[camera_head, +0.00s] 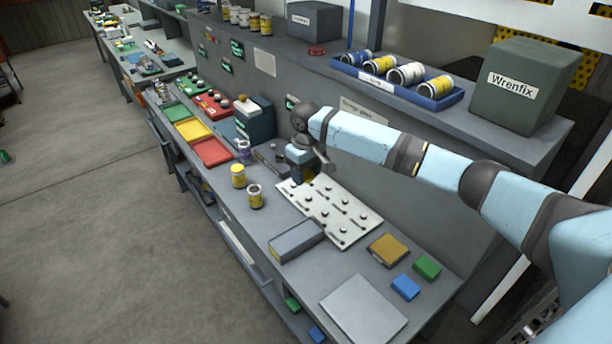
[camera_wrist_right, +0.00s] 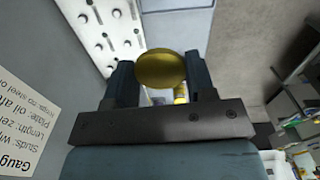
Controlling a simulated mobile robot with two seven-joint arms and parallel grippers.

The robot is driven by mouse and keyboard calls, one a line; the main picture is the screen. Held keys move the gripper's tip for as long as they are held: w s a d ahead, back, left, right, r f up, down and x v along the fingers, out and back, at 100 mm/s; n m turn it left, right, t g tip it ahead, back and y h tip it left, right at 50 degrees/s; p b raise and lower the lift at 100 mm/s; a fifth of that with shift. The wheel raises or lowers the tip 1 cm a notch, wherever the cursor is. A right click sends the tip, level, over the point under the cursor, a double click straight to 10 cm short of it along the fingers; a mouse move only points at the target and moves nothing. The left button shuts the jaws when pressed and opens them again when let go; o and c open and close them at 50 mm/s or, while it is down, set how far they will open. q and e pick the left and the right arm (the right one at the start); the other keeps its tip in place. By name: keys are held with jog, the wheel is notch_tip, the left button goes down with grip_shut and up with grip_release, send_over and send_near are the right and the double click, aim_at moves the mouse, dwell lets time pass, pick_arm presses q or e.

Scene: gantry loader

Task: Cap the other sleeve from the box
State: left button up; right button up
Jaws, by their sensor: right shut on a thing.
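My right gripper (camera_head: 305,170) is above the back left end of the white studded plate. In the right wrist view its fingers (camera_wrist_right: 160,82) are shut on a round yellow cap (camera_wrist_right: 162,68). A yellow sleeve with a yellow top (camera_head: 238,175) stands upright on the bench, left of the gripper. A second sleeve (camera_head: 255,197), yellow with a pale band and a dark, open-looking top, stands upright in front of it. A long grey box (camera_head: 296,241) lies nearer the front; its inside cannot be made out. My left gripper is not in view.
The white studded plate (camera_head: 335,215) lies right of the sleeves. Another labelled cylinder (camera_head: 243,151) stands behind them, near a dark box-shaped unit (camera_head: 256,122). Green, yellow and red trays (camera_head: 211,153) are at left. Coloured blocks (camera_head: 405,287) lie at front right. A shelf holds a blue tray (camera_head: 440,101).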

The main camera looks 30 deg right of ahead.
jog(key=shift+r, duration=1.4)
jog(key=shift+f, duration=0.1)
